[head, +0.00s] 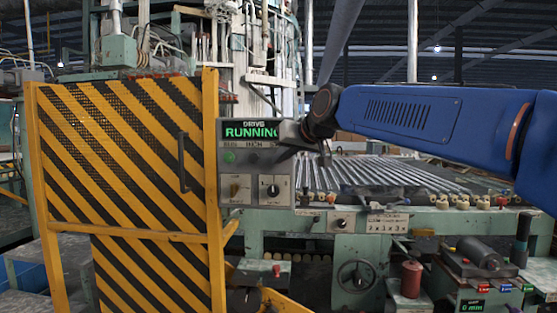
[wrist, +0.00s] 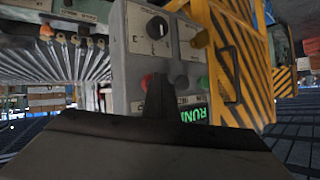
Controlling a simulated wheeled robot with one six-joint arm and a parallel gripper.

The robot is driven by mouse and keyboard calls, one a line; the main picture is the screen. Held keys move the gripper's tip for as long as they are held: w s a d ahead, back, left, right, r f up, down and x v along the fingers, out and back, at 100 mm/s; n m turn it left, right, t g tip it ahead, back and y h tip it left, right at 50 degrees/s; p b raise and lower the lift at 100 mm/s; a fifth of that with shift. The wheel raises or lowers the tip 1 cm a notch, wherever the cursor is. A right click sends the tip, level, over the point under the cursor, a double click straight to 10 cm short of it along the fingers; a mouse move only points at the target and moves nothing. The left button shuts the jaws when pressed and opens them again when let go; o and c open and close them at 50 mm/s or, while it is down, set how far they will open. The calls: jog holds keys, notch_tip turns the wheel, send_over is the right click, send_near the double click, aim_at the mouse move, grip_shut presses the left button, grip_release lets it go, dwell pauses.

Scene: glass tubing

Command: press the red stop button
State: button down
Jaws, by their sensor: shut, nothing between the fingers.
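The control panel (head: 256,176) is a grey box with a lit green "RUNNING" display (head: 251,131). The red stop button (wrist: 147,81) shows in the wrist view, partly covered by my gripper; in the head view it is hidden behind my gripper. My gripper (wrist: 158,84) is shut and empty, its dark tip overlapping the button's edge in the wrist view. In the head view my gripper (head: 287,147) is at the panel's right side. I cannot tell whether it touches the button.
A green button (head: 229,157) and a dark button (wrist: 182,82) sit in the same row. Two rotary switches, one with a black knob (head: 272,190), are below. A yellow-black striped gate (head: 130,170) stands left. A roller table (head: 390,178) with glass tubes lies right.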

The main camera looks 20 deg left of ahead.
jog(key=shift+w, duration=0.15)
dwell(0.5)
jog(key=shift+s+d, duration=0.2)
jog(key=shift+s, duration=0.7)
jog(key=s, duration=0.2)
jog(key=s+d, duration=0.1)
jog(key=s, duration=0.2)
jog(key=shift+d, duration=0.1)
dwell(0.7)
